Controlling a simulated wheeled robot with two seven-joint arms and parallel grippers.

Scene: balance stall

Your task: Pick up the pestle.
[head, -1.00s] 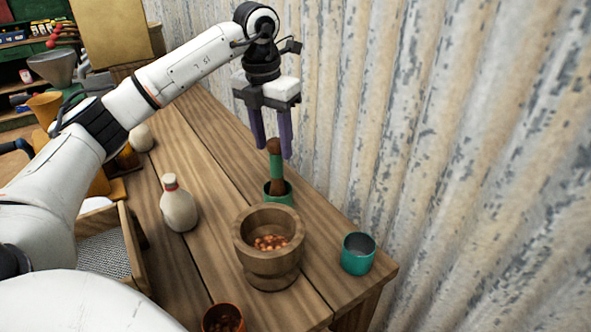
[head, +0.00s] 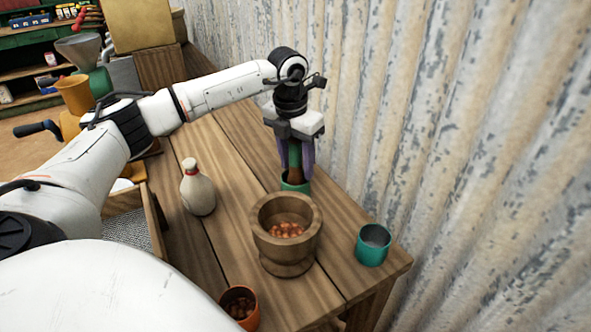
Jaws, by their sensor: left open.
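The pestle (head: 295,172) stands upright in a green cup (head: 292,187) behind the mortar. It has a green grip band at the top and a brown wooden lower part. My left gripper (head: 295,164) points down over it, open, with its purple fingers on either side of the pestle's upper part. The gripper body hides the pestle's top. I cannot tell whether the fingers touch it. The wooden mortar (head: 287,248) holds several reddish-brown pieces and stands just in front of the cup. My right gripper is not in view.
A teal cup (head: 373,247) stands near the table's right edge. A pale bottle with a red neck (head: 197,190) stands left of the mortar. An orange cup (head: 240,305) with brown contents is at the front. A corrugated wall (head: 470,150) closes the right side.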

